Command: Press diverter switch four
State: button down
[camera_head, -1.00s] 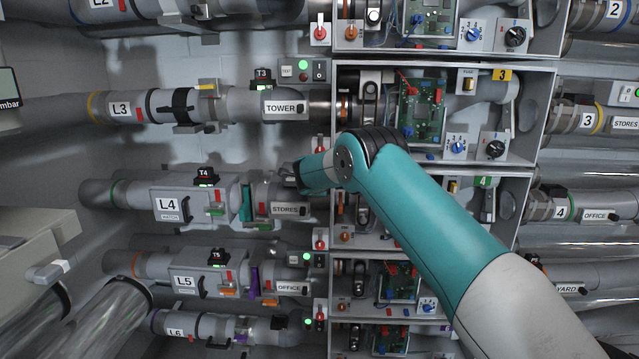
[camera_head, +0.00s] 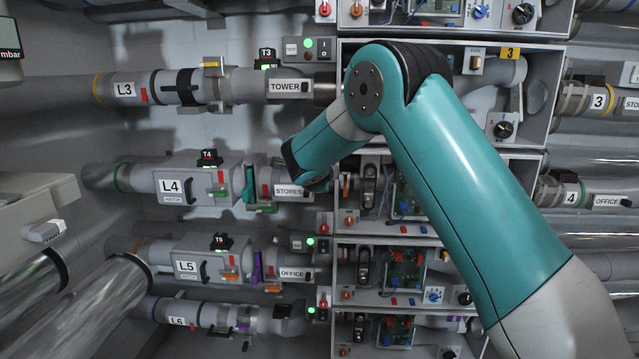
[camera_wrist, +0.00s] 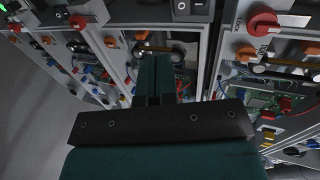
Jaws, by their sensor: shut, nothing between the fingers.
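The line-four tube, labelled L4 (camera_head: 174,186), runs across the middle of the head view, with its black T4 unit (camera_head: 208,158) above and a STORES label (camera_head: 289,190) at its right end. The line-four switch panel is not visible in the head view; my arm covers the area above the STORES label. In the wrist view a black rocker switch (camera_wrist: 191,9) on a grey panel is cut by the top edge; its number cannot be read. My gripper (camera_wrist: 156,62) is shut and empty, pointing towards the cabinets below that switch. Contact cannot be told.
Similar switch panels stand at line three (camera_head: 309,49) and line five (camera_head: 308,244), each with a green lamp. Red rotary handles (camera_wrist: 263,21) and open cabinets with circuit boards (camera_wrist: 255,95) surround my gripper. Clear tubes (camera_head: 100,300) fill the lower left.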

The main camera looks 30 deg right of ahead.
jog(key=shift+s+a, duration=0.3)
jog(key=shift+s, duration=0.1)
jog(key=shift+a, duration=0.1)
jog(key=s+a+n+g+y, duration=0.4)
jog(key=s+a+n+y, duration=0.4)
jog(key=s+a+n, duration=0.8)
jog(key=s+a+n+g+y, duration=0.2)
jog(key=s+n, duration=0.6)
jog(key=s, duration=0.6)
jog(key=s+a+n+g+y, duration=0.2)
jog(key=s+a+n+g, duration=0.3)
jog(key=s, duration=1)
jog(key=a+n, duration=0.1)
jog(key=n, duration=0.1)
jog(key=shift+s+n, duration=0.3)
jog(key=shift+n, duration=0.1)
